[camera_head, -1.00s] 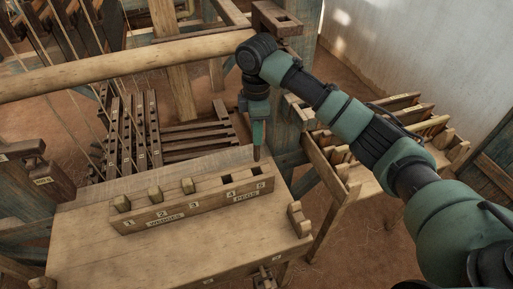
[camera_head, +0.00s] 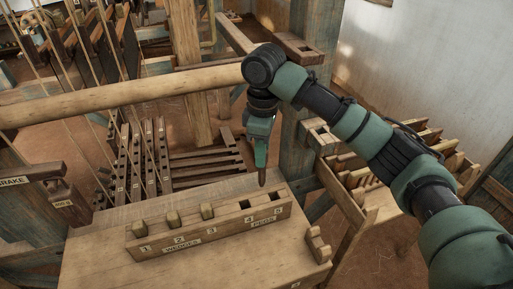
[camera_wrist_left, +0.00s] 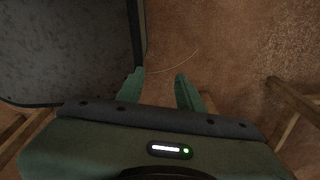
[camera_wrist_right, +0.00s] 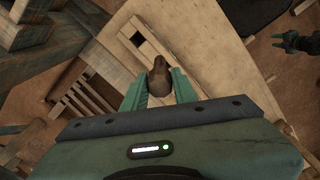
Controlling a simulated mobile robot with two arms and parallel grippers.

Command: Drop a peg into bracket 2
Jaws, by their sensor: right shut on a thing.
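My right gripper (camera_head: 261,150) is shut on a brown peg (camera_wrist_right: 161,80), which hangs with its narrow end down. In the head view the peg's tip shows just behind the wooden rack (camera_head: 210,233), near slots 4 and 5 at its PEGS end. Slots 4 and 5 look empty; wedges stand in slots 1, 2 and 3. A dark slotted wooden block (camera_head: 298,47) sits on the loom frame at the back. I cannot read a bracket 2 label on anything. My left gripper (camera_wrist_left: 160,85) is open and empty above the earth floor.
The rack stands on a wooden bench (camera_head: 190,270). A stepped wooden piece (camera_head: 318,246) lies at the bench's right end. A wooden trough with slats (camera_head: 360,190) stands at right, beneath my right arm.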

